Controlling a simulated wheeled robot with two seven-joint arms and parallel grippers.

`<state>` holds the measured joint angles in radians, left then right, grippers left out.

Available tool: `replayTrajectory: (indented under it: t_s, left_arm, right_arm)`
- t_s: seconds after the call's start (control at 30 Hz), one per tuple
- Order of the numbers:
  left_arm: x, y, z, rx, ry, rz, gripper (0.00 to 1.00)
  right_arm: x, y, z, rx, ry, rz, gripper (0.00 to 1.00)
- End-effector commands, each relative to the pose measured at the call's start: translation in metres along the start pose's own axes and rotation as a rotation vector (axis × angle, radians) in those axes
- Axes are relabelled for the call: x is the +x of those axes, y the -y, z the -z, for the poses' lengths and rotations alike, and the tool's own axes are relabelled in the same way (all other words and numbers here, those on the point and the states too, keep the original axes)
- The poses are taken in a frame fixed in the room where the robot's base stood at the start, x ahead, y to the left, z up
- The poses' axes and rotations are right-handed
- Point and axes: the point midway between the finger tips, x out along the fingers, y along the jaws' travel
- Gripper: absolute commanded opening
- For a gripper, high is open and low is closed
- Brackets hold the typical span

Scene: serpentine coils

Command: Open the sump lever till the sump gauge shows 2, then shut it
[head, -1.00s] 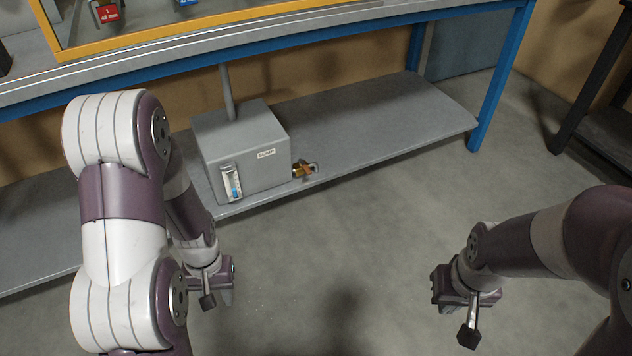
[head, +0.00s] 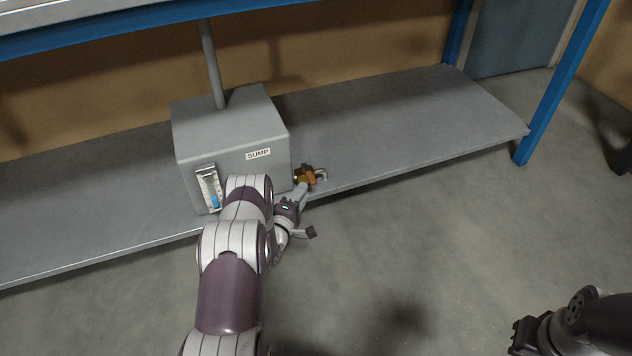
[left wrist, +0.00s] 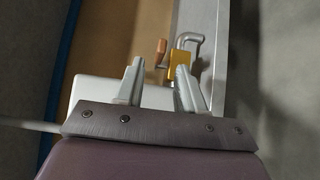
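The sump (head: 230,140) is a grey box on the lower shelf, labelled SUMP. Its gauge (head: 209,188) on the front shows blue in the lower part; I cannot read the number. The sump lever (head: 309,173) has an orange-brown handle beside a brass valve body and a grey bent spout at the box's right side. In the left wrist view the handle (left wrist: 161,50) stands left of the yellow valve body (left wrist: 180,64). My left gripper (left wrist: 158,80) is open and empty, its fingers apart, just short of the valve. My right gripper (head: 520,338) is low at the right, its fingers unclear.
The lower shelf (head: 420,115) is bare right of the sump. A blue table leg (head: 562,85) stands at the right, and a grey pipe (head: 211,65) rises from the sump. The floor in front is clear.

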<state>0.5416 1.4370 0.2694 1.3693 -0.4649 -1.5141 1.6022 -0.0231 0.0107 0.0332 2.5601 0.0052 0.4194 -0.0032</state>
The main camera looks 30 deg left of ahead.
Motion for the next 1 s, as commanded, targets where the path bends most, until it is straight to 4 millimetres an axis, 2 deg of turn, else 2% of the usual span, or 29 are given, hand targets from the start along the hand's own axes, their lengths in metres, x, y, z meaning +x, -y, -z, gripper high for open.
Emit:
replayTrajectory:
  t_s: [0.03,0.2,0.3,0.43,0.67,0.8,1.0]
  left_arm:
    - [0.013,0.009,-0.001,0.002,0.002,-0.004,0.38]
    - [0.053,0.007,0.0,0.003,0.0,-0.003,0.38]
    - [0.067,0.006,0.0,0.002,0.0,-0.001,0.38]
    - [0.077,0.003,0.0,0.002,0.0,0.001,0.38]
    - [0.078,0.001,0.0,0.002,-0.001,0.002,0.38]
    - [0.078,0.001,0.0,0.002,-0.001,0.002,0.0]
    - [0.079,0.0,-0.001,0.001,-0.014,0.002,0.0]
  right_arm:
    - [0.017,0.0,-0.002,0.0,0.0,0.0,0.0]
    - [0.039,0.0,-0.005,0.0,0.0,0.0,0.0]
    - [0.046,0.0,-0.005,0.0,0.0,0.0,0.0]
    - [0.049,0.0,-0.006,0.0,0.0,0.0,0.0]
    - [0.048,0.0,-0.006,0.0,0.0,0.0,0.0]
    - [0.048,0.0,-0.006,0.0,0.0,0.0,0.0]
    - [0.046,0.0,-0.005,0.0,0.0,0.0,0.0]
